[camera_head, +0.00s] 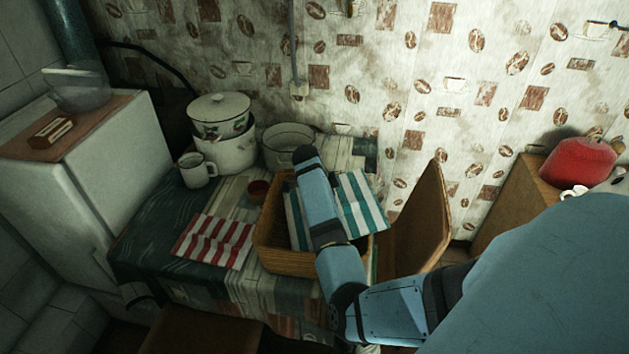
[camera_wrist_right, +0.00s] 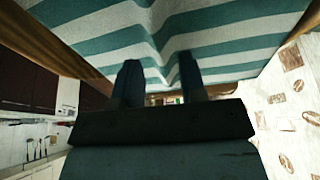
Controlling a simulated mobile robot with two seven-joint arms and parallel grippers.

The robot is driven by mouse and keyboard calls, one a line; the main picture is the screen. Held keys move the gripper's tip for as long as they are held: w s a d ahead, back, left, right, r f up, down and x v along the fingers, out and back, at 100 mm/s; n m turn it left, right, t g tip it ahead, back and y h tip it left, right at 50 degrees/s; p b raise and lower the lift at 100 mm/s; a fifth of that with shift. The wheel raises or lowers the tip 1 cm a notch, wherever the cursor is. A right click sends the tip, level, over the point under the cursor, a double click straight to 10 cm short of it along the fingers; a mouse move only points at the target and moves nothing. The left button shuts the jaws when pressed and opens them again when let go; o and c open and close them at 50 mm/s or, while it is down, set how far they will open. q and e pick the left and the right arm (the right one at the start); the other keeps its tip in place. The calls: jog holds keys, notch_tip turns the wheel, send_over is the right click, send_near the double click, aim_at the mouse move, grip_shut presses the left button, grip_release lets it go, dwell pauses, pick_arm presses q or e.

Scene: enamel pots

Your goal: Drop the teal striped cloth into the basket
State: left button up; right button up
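The teal and white striped cloth (camera_head: 360,205) lies across the wicker basket (camera_head: 285,262). Part of it is inside, left of my right arm, and part spreads over the basket's right side. My right arm crosses above the basket and hides the cloth's middle. My right gripper is hidden in the head view. In the right wrist view its two fingers (camera_wrist_right: 160,82) stand apart, with the creased cloth (camera_wrist_right: 220,50) close at their tips. Whether the cloth touches them is unclear. My left gripper is not in view.
A red and white striped cloth (camera_head: 215,240) lies left of the basket. A small dark red cup (camera_head: 258,191), a white mug (camera_head: 196,171), and enamel pots (camera_head: 226,150) (camera_head: 287,140) stand behind. A wooden chair (camera_head: 425,220) is close on the right.

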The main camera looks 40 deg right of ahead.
jog(key=shift+r, duration=0.1)
jog(key=shift+w+a+r, duration=0.15)
jog(key=shift+a+r, duration=0.05)
jog(key=shift+r, duration=0.1)
jog(key=b+v, duration=0.1)
jog(key=v, duration=1.2)
jog(key=shift+b, duration=0.4)
